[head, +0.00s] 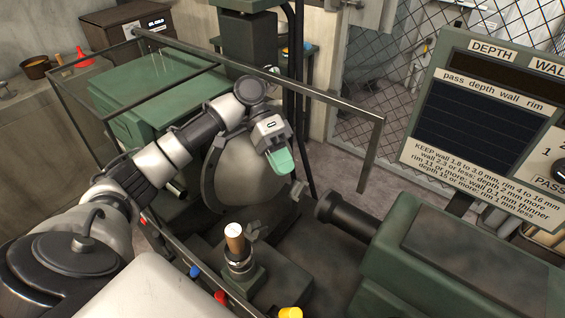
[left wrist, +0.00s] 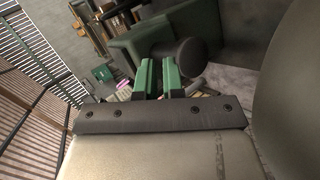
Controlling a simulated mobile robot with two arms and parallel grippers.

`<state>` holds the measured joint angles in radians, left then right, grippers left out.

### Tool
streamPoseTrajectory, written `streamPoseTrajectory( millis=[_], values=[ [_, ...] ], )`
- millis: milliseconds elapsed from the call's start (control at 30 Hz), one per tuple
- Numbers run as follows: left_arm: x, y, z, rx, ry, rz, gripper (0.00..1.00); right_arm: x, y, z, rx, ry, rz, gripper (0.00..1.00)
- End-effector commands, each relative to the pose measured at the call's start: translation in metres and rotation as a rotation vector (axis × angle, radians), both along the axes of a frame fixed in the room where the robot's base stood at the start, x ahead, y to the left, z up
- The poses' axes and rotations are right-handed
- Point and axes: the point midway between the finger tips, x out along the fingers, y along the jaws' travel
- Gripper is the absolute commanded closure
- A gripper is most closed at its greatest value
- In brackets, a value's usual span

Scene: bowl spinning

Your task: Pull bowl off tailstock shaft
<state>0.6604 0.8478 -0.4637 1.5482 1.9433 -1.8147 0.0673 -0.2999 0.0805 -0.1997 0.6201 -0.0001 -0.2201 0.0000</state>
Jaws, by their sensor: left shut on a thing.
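The bowl (head: 232,172) is a large grey round piece behind my left gripper in the head view. It also shows as a dark curved surface at the right of the left wrist view (left wrist: 292,85). The tailstock shaft (head: 345,213) is a dark cylinder pointing left from the green tailstock; in the wrist view its dark round end (left wrist: 186,56) lies beyond the fingers. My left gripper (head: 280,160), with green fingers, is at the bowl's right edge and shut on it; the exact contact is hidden. Its fingers (left wrist: 159,77) also show in the wrist view. My right gripper is not in view.
The green tailstock body (head: 455,255) fills the lower right. A metal guard frame (head: 330,97) surrounds the back. A gauge panel (head: 480,115) stands at right. Coloured knobs line the front edge.

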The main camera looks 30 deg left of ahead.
Motion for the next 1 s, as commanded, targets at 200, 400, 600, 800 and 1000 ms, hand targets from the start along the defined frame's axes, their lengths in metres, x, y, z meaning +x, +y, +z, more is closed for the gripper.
streamPoseTrajectory(
  millis=[200, 400, 600, 800, 1000],
  values=[
    [0.0, 0.003, 0.003, -0.001, -0.002, 0.0, 1.0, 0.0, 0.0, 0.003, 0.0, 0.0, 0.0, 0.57],
    [-0.002, 0.007, 0.005, -0.001, -0.001, 0.0, 1.0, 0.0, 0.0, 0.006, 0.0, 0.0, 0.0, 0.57],
    [-0.003, 0.012, 0.008, 0.0, -0.001, 0.001, 1.0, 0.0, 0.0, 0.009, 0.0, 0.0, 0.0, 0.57],
    [-0.005, 0.017, 0.011, 0.001, -0.001, 0.001, 1.0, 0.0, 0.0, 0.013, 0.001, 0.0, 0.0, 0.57],
    [-0.006, 0.022, 0.013, -0.001, -0.001, 0.0, 1.0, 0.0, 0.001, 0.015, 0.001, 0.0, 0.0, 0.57]
  ],
)
